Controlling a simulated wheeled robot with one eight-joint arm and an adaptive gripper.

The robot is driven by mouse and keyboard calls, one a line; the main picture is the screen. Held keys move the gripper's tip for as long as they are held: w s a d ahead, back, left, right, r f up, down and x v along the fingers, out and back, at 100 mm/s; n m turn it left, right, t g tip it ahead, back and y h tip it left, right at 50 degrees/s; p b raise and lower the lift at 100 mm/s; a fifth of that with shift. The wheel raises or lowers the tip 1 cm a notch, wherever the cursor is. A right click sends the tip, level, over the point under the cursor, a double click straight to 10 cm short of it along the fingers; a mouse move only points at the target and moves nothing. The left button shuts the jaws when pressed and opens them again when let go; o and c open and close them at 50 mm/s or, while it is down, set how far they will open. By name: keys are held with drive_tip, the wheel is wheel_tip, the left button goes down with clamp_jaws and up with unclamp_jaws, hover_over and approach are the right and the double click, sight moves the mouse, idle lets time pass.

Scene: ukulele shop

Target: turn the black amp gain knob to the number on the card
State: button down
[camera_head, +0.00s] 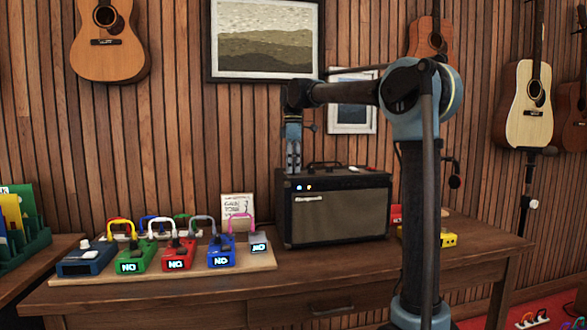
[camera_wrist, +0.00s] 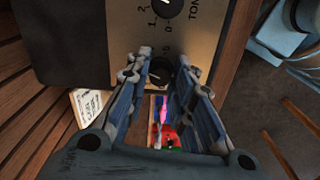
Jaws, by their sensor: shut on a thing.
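The amp (camera_head: 338,212) is a dark box with a brown-grey front grille, standing on the wooden table. Its light control panel (camera_wrist: 205,35) shows in the wrist view. My gripper (camera_head: 293,170) points down at the amp's top left. In the wrist view my gripper (camera_wrist: 161,60) has its fingers on both sides of a black knob (camera_wrist: 160,72) and is shut on it. That knob's own label and scale are mostly hidden. A white card (camera_head: 237,206) stands behind the pedals, left of the amp; it also shows in the wrist view (camera_wrist: 89,106). Its writing is too small to read.
A second black knob (camera_wrist: 166,8), with numbers and a partly visible "TON" label, is close beyond my fingers. A pedalboard (camera_head: 160,285) with several coloured pedals fills the table's left. A yellow pedal (camera_head: 430,238) is right of the amp. The table's front strip is clear.

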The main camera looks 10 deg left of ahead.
drive_tip(key=c, duration=1.4)
unclamp_jaws()
drive_tip(key=shift+w, duration=0.1)
drive_tip(key=shift+o, duration=0.2)
drive_tip(key=shift+r, duration=0.15)
wheel_tip(320, 180, up, 12)
drive_tip(key=shift+f, duration=0.2)
